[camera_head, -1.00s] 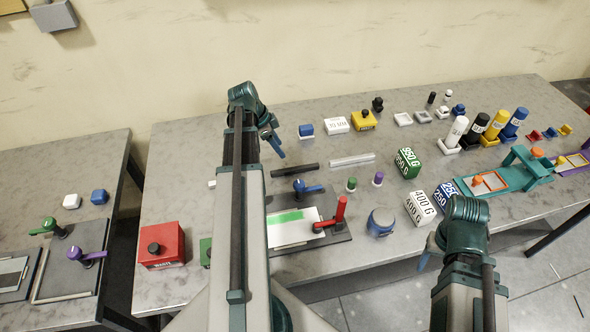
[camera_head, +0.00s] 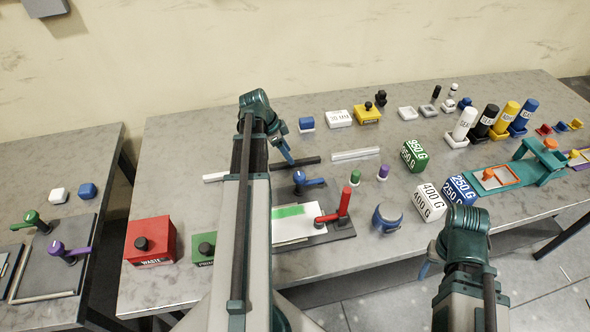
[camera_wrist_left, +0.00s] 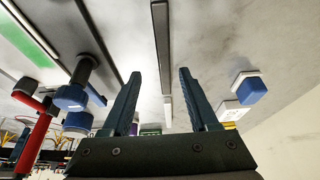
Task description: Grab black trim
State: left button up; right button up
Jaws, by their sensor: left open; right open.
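The black trim (camera_head: 306,161) is a thin dark bar lying flat on the grey table, left of a pale trim bar (camera_head: 356,154). My left gripper (camera_head: 289,157) is open and empty, pointing down at the black trim and overlapping its left part in the head view. In the left wrist view the black trim (camera_wrist_left: 161,45) runs lengthwise between the two open fingers (camera_wrist_left: 157,76), with the pale bar (camera_wrist_left: 168,112) further along. I cannot tell how far above the trim the fingertips are. My right gripper (camera_head: 424,268) is open and empty near the table's front edge.
A blue-handled clamp (camera_head: 308,182) stands close in front of the trim, with a red-handled clamp (camera_head: 336,208) nearer. Blue (camera_head: 306,123), white (camera_head: 338,118) and yellow (camera_head: 367,114) blocks stand behind. Another white bar (camera_head: 215,177) lies left of my left arm.

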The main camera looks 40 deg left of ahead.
pick_arm(q)
jog(key=shift+f, duration=0.1)
jog(key=b+x, duration=0.4)
jog(key=x, duration=0.1)
jog(key=shift+w+a+b, duration=0.2)
jog(key=shift+w+b, duration=0.1)
jog(key=shift+b, duration=0.05)
grip_shut()
